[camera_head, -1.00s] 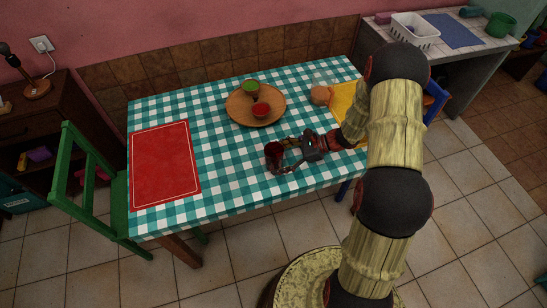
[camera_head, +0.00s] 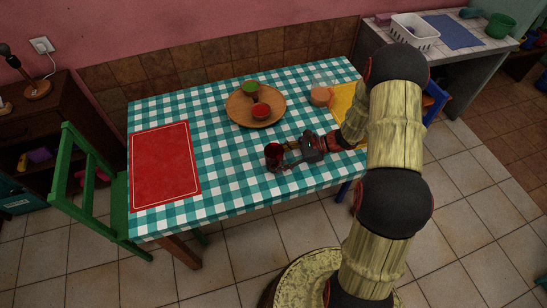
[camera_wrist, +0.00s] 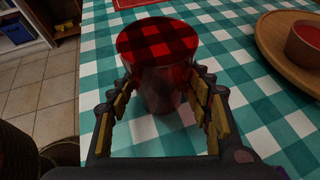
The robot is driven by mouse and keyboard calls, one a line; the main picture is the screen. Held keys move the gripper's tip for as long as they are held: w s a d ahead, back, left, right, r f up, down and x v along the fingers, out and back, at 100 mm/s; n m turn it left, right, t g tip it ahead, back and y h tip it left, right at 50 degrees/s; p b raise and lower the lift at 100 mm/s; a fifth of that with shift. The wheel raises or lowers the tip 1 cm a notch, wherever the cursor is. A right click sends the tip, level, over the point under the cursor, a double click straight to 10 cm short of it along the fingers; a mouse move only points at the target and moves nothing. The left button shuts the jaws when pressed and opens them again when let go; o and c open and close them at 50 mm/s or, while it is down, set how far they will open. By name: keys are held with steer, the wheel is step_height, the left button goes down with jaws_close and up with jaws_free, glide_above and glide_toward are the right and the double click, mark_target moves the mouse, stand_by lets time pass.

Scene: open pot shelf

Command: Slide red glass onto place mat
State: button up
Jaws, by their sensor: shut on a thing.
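The red glass (camera_head: 273,153) stands upright on the checked tablecloth, near the table's front edge. In the wrist view the red glass (camera_wrist: 158,55) is between the two fingers of my gripper (camera_wrist: 162,105), which is shut on it from both sides. In the head view my gripper (camera_head: 288,153) reaches in from the right. The red place mat (camera_head: 163,165) lies flat at the left end of the table, apart from the glass. Its edge shows at the top of the wrist view (camera_wrist: 130,3). A yellow mat (camera_head: 342,99) lies at the right end, partly behind my arm.
A round wooden tray (camera_head: 238,116) holds a green bowl (camera_head: 250,87) and a red bowl (camera_head: 261,111) behind the glass. An orange-brown object (camera_head: 320,96) stands farther right. The cloth between glass and red mat is clear. A green chair (camera_head: 118,208) stands at the left.

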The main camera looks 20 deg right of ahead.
steer(key=shift+a, duration=0.1)
steer(key=shift+w+a+b, duration=0.2)
steer(key=shift+a+b, duration=0.05)
steer(key=shift+a, duration=4)
steer(key=shift+w+a+b, duration=0.2)
steer(key=shift+a, duration=4)
steer(key=shift+w+a+b, duration=0.15)
steer(key=shift+a+b, duration=0.45)
steer(key=shift+a, duration=2.7)
steer(key=shift+w+a+b, duration=0.2)
steer(key=shift+a+b, duration=0.4)
steer(key=shift+a, duration=2.65)
steer(key=shift+w+a+b, duration=0.15)
steer(key=shift+a+b, duration=0.45)
steer(key=shift+a, duration=2.7)
steer(key=o, duration=0.8)
steer(key=shift+o, duration=0.6)
steer(key=shift+d, duration=0.1)
steer(key=v, duration=1.1)
steer(key=shift+s+d+r, duration=0.15)
steer(key=shift+d, duration=0.15)
